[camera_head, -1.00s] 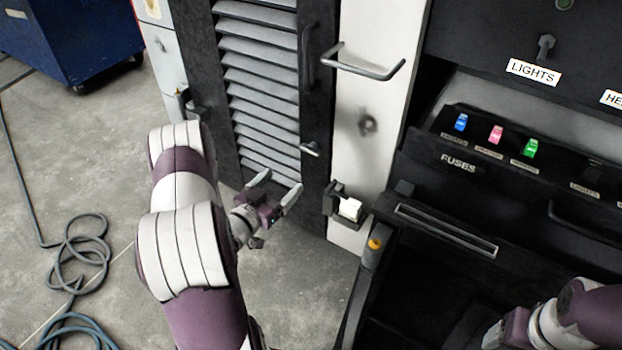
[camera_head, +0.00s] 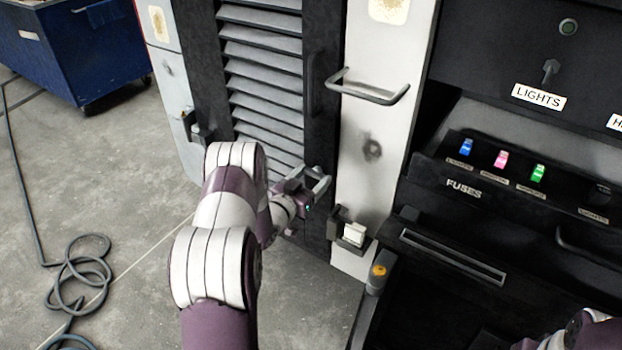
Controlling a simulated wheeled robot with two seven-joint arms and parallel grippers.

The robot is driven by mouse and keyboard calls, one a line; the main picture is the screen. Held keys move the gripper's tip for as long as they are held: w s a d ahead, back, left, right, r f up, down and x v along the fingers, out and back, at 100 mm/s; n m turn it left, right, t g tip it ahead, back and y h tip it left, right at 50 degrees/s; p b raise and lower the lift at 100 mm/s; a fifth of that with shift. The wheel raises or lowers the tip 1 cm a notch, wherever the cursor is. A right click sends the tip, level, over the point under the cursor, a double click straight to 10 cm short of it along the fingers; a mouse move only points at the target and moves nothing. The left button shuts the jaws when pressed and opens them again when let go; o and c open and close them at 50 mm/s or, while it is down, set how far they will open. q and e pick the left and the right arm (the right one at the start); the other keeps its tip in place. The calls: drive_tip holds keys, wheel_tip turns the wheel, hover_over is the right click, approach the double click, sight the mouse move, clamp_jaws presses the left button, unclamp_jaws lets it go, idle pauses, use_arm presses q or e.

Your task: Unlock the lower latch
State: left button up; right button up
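The dark louvred door (camera_head: 333,125) stands in the middle of the head view, with a vertical black handle (camera_head: 316,82) on its right edge. The lower latch, low on that edge, is not clearly visible; my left gripper (camera_head: 315,178) covers the place. Its two fingers are apart and point at the door edge. I cannot tell whether they touch the latch. My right arm (camera_head: 590,335) shows only at the bottom right corner, and its fingers are not clear there.
A white panel with a bar handle (camera_head: 368,92) stands right of the door. Below it is a small black bracket with a white block (camera_head: 354,233). The dark console with fuses (camera_head: 463,190) fills the right. A hose (camera_head: 75,272) lies on the floor at left.

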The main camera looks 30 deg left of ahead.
use_arm(q)
drive_tip(key=c, duration=0.6)
drive_tip(key=shift+f+m, duration=0.1)
drive_tip(key=shift+m, duration=0.3)
drive_tip(key=shift+a+r+m+b, duration=0.1)
drive_tip(key=shift+r+m+b, duration=0.05)
drive_tip(key=shift+m+b, duration=3.7)
drive_tip(key=shift+a+r+m+b, duration=0.1)
drive_tip(key=shift+m+b, duration=2.65)
drive_tip(key=shift+m, duration=2.1)
